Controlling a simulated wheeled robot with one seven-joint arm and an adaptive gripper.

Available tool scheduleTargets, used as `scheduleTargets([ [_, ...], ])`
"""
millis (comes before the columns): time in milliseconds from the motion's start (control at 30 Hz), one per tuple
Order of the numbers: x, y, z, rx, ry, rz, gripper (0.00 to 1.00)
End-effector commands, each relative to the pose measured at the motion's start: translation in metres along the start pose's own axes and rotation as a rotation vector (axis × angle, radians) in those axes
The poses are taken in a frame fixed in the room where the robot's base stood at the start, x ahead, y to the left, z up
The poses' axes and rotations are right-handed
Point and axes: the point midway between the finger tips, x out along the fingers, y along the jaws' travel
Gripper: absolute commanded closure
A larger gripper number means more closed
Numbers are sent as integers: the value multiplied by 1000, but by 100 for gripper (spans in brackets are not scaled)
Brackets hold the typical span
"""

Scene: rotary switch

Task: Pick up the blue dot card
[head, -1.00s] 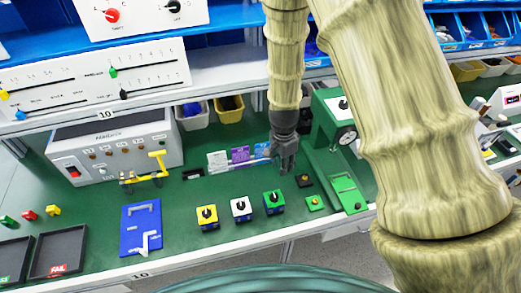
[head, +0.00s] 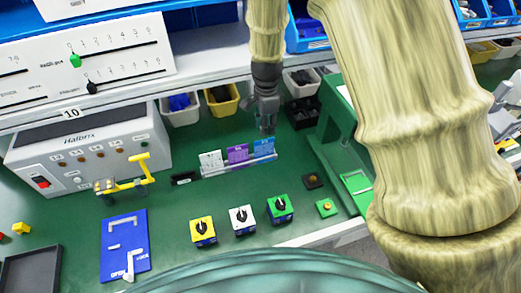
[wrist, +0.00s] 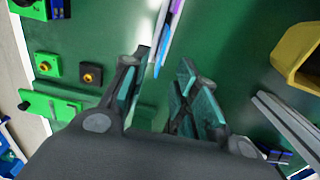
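The blue card (head: 263,146) stands at the right end of a pale card holder (head: 240,166) on the green bench. A purple card (head: 237,153) and a white card (head: 210,160) stand to its left. Any dot on the blue card is too small to make out. My gripper (head: 267,129) points down just above and behind the blue card in the head view. In the wrist view, my gripper (wrist: 165,68) is open, and the blue card (wrist: 160,62) shows edge-on by the gap between the fingers. I see no contact.
A green press-like frame (head: 325,165) stands to the right. Yellow (head: 203,232), white (head: 242,220) and green (head: 280,208) rotary switch boxes sit in front. Bins (head: 222,100) and a control box (head: 85,155) stand behind and left.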

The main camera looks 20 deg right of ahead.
Motion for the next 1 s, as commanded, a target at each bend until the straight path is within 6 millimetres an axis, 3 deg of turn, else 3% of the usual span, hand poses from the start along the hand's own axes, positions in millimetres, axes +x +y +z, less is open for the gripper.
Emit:
scheduleTargets([
  [267, 18, -2, 7, -11, 0, 2, 71],
  [600, 55, -2, 9, -13, 0, 2, 71],
  [1000, 72, -1, 7, -10, -1, 1, 71],
])
